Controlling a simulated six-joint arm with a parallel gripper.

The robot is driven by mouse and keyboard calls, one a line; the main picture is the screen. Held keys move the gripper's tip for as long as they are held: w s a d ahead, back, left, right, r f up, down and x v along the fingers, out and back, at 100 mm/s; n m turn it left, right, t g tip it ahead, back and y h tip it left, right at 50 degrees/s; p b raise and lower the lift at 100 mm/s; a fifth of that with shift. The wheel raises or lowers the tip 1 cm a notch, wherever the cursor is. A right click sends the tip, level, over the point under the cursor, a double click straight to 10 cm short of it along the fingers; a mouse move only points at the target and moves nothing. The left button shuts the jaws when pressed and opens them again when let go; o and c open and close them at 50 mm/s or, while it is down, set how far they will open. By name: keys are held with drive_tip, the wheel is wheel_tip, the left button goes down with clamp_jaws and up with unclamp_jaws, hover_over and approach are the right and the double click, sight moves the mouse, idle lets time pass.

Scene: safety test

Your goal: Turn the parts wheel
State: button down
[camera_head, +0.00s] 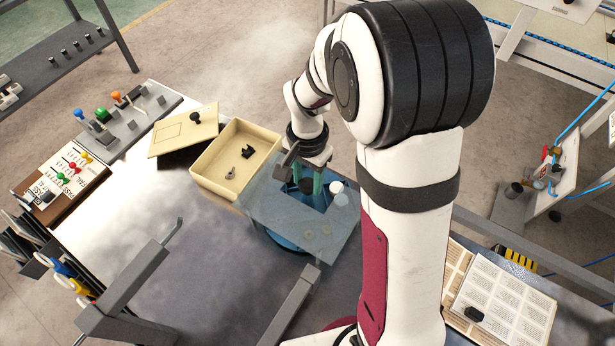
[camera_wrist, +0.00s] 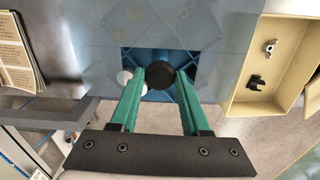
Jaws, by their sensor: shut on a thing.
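The parts wheel (camera_head: 286,243) is a blue round tray on the table, mostly under a see-through bluish cover plate (camera_head: 262,203). In the wrist view, blue wheel compartments (camera_wrist: 160,55) show through a square opening in the cover. A round black knob (camera_wrist: 160,74) stands at this opening. My gripper (camera_head: 308,187) reaches down over the wheel from above. In the wrist view, the green fingers of my gripper (camera_wrist: 160,78) are shut on the black knob, one on each side. White round pieces show beside the fingers. My arm hides part of the wheel's right side.
An open cream box (camera_head: 208,180) with small metal and black parts stands left of the wheel, its lid (camera_head: 180,130) beyond. An open booklet (camera_head: 515,300) lies to the right. Grey bars (camera_head: 125,290) rise at the front. The table's middle left is clear.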

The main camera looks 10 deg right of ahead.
drive_tip(key=shift+m, duration=4.4)
drive_tip(key=shift+c, duration=1.9)
unclamp_jaws()
wheel_tip(320, 180, up, 16)
drive_tip(key=shift+f, duration=0.1)
